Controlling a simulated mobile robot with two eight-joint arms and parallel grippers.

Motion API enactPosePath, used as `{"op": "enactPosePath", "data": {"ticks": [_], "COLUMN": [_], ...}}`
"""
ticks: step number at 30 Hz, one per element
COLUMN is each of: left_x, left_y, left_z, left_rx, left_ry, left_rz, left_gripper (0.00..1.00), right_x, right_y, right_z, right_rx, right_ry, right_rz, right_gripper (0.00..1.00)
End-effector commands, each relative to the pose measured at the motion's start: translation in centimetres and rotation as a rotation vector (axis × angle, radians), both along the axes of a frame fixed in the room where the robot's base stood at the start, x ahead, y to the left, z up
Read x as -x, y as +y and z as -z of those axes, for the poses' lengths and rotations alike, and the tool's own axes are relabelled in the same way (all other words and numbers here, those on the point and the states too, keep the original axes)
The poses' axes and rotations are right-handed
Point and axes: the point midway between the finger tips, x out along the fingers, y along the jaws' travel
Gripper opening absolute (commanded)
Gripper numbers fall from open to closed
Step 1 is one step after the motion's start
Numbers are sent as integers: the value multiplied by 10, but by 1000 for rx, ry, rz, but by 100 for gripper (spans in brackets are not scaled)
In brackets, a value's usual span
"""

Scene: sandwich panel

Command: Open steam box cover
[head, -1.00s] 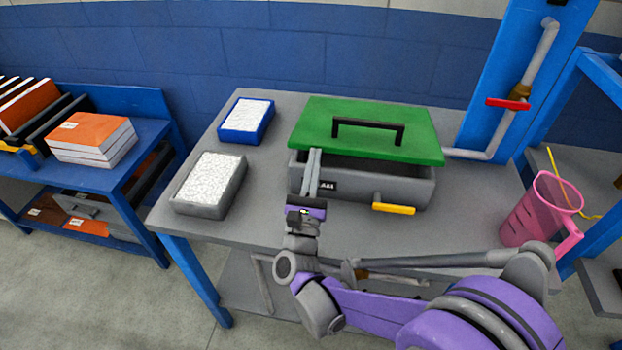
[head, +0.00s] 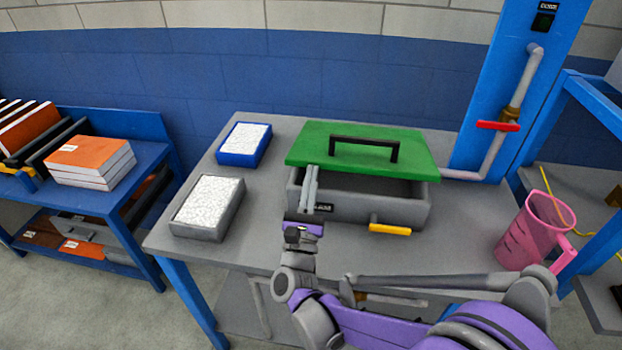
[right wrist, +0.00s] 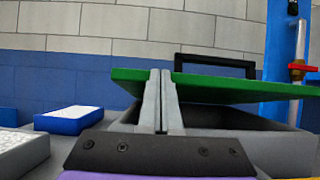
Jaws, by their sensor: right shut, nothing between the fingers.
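The steam box is a grey box (head: 345,212) with a yellow handle (head: 390,229) on its front. Its green cover (head: 400,163) has a black handle (head: 364,143) on top. The cover is raised at the front, leaving a dark gap above the box's front wall. My right gripper (head: 312,171) is shut and empty. Its fingertips are at the cover's front left edge; in the right wrist view the fingers (right wrist: 160,78) overlap the edge of the green cover (right wrist: 215,88). Whether they touch its underside is hard to tell. My left gripper is out of view.
A blue-rimmed tray (head: 240,157) and a grey tray (head: 182,231), both with white contents, stand left of the box on the grey table (head: 265,215). A pink jug (head: 532,232) stands at the right. A pipe with a red valve handle (head: 498,126) runs behind.

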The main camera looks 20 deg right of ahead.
Motion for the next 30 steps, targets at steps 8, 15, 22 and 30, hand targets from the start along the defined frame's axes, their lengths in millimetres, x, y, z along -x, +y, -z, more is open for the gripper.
{"op": "enactPosePath", "data": {"ticks": [8, 15, 22, 30], "left_x": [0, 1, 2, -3], "left_y": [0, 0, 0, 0], "left_z": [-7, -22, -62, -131], "left_rx": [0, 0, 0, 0], "left_ry": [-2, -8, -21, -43], "left_rz": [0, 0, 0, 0], "left_gripper": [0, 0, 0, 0], "right_x": [-5, -7, -12, -33], "right_y": [-4, -5, -8, -21], "right_z": [-3, -15, -48, -108], "right_rx": [-16, -31, -79, -183], "right_ry": [23, 49, 124, 294], "right_rz": [3, 2, 2, 1], "right_gripper": [0, 0, 0, 0]}}
